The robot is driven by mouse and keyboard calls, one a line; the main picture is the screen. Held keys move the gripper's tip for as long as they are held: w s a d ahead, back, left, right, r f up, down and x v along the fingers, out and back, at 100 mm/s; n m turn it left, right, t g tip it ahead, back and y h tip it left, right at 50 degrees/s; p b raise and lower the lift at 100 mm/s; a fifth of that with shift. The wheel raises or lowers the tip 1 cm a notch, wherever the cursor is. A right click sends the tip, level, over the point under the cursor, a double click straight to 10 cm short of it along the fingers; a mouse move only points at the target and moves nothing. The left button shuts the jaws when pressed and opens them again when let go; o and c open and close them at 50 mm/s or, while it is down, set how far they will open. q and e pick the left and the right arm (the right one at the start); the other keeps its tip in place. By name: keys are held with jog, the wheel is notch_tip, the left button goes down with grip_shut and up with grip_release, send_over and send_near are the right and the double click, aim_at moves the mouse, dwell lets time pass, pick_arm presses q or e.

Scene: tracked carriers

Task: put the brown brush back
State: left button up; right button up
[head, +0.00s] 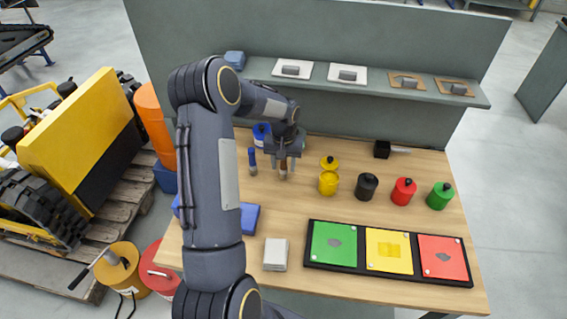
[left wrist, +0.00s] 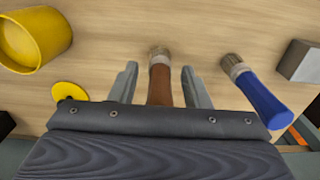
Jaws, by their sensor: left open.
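The brown brush (head: 283,169) appears to stand bristles down on the wooden table, its handle up under my left gripper (head: 285,161). In the left wrist view the brown brush (left wrist: 160,82) is between the two fingers of my left gripper (left wrist: 160,88), with a gap on each side. The fingers are open. The handle's upper end is hidden by the gripper body. A blue brush (head: 252,160) stands just to the left; it also shows in the left wrist view (left wrist: 258,95). My right gripper is not in view.
Black (head: 367,187), red (head: 403,191) and green (head: 440,196) jars follow. A panel tray (head: 390,273) lies in front. A shelf (head: 385,88) runs behind.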

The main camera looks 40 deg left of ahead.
pick_arm(q)
jog(key=shift+r+p, duration=0.3)
notch_tip(320, 180, up, 10)
jog(key=shift+r+b, duration=0.25)
jog(key=shift+b, duration=0.6)
jog(key=shift+s+d+r, duration=0.1)
jog(key=shift+r, duration=0.65)
jog(key=s+d+r+m+t+h, duration=0.2)
jog(key=s+d+r+t, duration=0.1)
jog(key=s+d+r, duration=0.75)
jog(key=s+d+f+m+t+h, duration=0.1)
jog(key=s+d+f, duration=0.1)
jog(key=s+d, duration=0.3)
jog(key=s+d+f+m+t, duration=0.1)
jog(key=s+d+f, duration=0.2)
jog(key=s, duration=0.6)
jog(key=shift+s+d+t+h, duration=0.3)
jog(key=shift+s+d+h, duration=0.1)
jog(key=shift+d, duration=0.55)
